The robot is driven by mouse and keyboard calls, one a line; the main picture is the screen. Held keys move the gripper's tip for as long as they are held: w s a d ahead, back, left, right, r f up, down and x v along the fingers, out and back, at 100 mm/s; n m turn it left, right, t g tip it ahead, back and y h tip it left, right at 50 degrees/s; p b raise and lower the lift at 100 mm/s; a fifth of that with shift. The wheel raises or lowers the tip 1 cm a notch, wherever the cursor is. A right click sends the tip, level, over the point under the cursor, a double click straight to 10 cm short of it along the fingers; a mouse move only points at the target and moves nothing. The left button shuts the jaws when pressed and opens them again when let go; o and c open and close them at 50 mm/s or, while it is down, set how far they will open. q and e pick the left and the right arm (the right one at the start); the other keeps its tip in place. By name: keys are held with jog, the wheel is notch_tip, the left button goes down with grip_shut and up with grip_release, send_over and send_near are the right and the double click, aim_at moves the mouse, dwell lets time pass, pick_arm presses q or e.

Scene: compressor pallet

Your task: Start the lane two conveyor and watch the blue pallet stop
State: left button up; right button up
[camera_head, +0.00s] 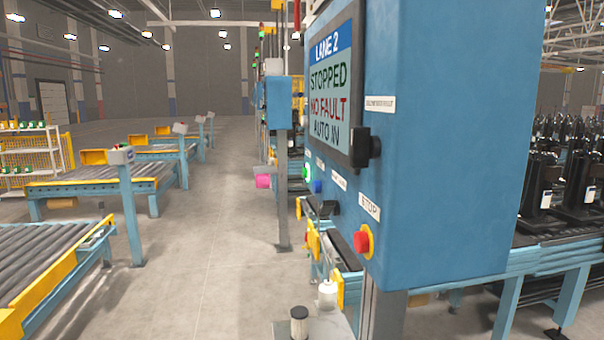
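The lane 2 control box (450,130) is a large blue cabinet close in front, on a grey post. Its screen (333,87) reads LANE 2, STOPPED, NO FAULT, AUTO IN. Below the screen are a lit green button (307,173), a blue button (317,187), a black switch (329,208) and a red stop button (362,241) on a yellow base, labelled STOP. A conveyor (545,262) carrying several black compressors (540,178) runs behind the box on the right. I cannot make out a blue pallet. Neither of my grippers is in view.
Roller conveyors (90,186) with yellow and blue frames stand on the left. A small control post (130,205) stands beside them. The grey floor aisle (215,215) between is clear. A low stand with a dark-topped canister (299,323) is at the bottom.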

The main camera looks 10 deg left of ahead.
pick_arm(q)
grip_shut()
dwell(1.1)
